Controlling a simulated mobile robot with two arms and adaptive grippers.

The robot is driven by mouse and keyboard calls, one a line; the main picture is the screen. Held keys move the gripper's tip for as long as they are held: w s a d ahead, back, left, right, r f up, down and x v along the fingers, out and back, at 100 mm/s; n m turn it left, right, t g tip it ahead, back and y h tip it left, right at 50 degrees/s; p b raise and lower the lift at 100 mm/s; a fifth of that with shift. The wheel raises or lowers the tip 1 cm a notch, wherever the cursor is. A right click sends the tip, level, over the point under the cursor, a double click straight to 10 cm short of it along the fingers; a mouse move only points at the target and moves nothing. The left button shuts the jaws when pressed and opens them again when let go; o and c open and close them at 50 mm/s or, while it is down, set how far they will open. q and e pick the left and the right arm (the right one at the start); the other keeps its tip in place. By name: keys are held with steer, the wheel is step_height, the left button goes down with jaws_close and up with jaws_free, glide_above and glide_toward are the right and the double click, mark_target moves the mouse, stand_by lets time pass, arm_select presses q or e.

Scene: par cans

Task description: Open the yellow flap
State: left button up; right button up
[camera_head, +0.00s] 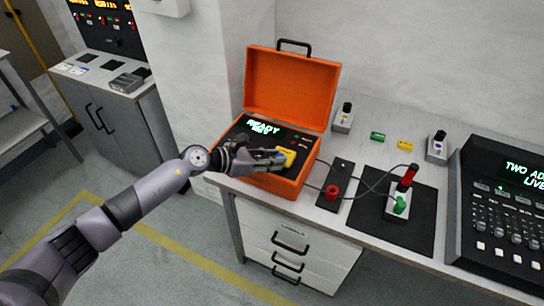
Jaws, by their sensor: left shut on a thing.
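The yellow flap (289,157) is a small yellow piece on the dark panel inside an open orange case (292,85). My left gripper (279,157) reaches over the case's left side and is shut on the flap. The fingers hide part of the flap and some of the panel. The panel's lit green-white display reads "READY" on its top line. My right gripper does not show.
The case stands near the left end of a white table (378,142). To its right are a red knob (332,192), cables, a black mat (372,222) with a red and green part, small green and yellow blocks, and a black keyboard console (500,215). Drawers (290,255) are below.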

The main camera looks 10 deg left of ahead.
arm_select(q)
steer(key=shift+w+a+r, duration=0.1)
steer(key=shift+w+a, duration=0.05)
steer(key=shift+w, duration=0.05)
jaws_close()
steer(key=shift+r, duration=0.1)
steer(key=shift+w+r+n+g+y+p, duration=0.3)
steer(key=shift+r+p, duration=0.4)
steer(key=shift+p, duration=0.8)
steer(key=p, duration=0.1)
steer(key=r+g+p, duration=0.1)
steer(key=shift+w+r+n+y+p, duration=0.2)
steer(key=shift+w+n+y+p, duration=0.1)
steer(key=shift+p, duration=0.05)
steer(key=shift+w+d, duration=0.15)
steer(key=shift+d, duration=0.05)
steer(key=shift+w+d+r+n+g+y, duration=0.15)
steer(key=shift+w+n+g+y, duration=0.2)
steer(key=shift+g, duration=0.45)
steer(key=shift+w+d+r+n+g+y+b, duration=0.15)
steer(key=shift+n+g+y+b, duration=0.25)
steer(key=shift+g, duration=0.4)
